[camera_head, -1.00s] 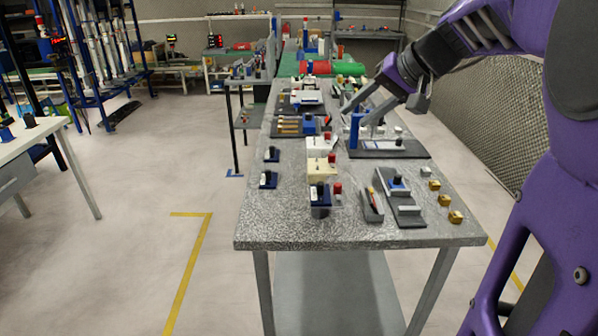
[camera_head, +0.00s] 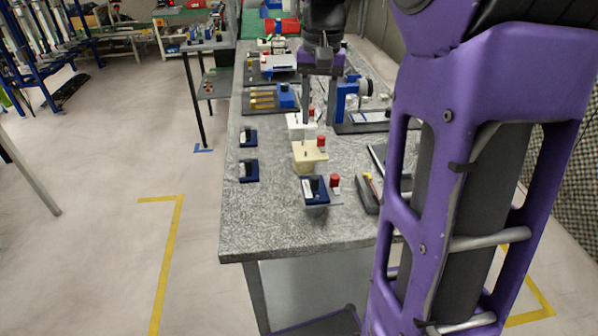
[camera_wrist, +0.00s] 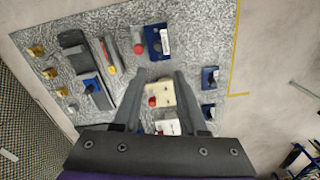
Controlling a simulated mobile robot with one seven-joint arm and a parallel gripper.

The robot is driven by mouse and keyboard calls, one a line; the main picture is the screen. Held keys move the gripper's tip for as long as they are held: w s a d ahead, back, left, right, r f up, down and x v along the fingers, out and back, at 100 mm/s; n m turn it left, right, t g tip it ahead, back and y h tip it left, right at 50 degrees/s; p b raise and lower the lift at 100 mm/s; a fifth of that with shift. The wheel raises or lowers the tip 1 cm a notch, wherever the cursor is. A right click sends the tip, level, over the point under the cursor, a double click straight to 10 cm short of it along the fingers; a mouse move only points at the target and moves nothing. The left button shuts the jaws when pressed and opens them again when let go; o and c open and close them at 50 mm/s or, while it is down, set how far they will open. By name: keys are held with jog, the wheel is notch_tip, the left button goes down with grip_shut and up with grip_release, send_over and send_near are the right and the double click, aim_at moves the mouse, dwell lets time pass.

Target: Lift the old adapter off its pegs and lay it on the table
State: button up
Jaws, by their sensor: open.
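A cream block (camera_head: 309,157), which may be the old adapter, sits on the grey table (camera_head: 270,215) with a red knob beside it. A similar white block (camera_head: 297,126) stands behind it, partly hidden by my gripper. I cannot tell for sure which is the adapter; its pegs are not clear. My gripper (camera_head: 318,120) is open and empty, pointing down above the table near these blocks. In the wrist view, the cream block (camera_wrist: 160,91) shows between the open fingers (camera_wrist: 160,75), with the white block (camera_wrist: 168,127) nearer the palm.
A dark blue block with a white label (camera_head: 316,190) stands in front of the cream block. Two small blue blocks (camera_head: 248,138) lie at left. A blue upright fixture (camera_head: 342,100) stands at right. The table's front left is bare. Several brass pieces (camera_wrist: 49,73) show in the wrist view.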

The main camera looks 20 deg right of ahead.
aim_at(315, 177)
notch_tip(315, 177, down, 17)
jog(key=b, duration=0.3)
jog(key=shift+f, duration=0.2)
dwell(0.4)
grip_shut()
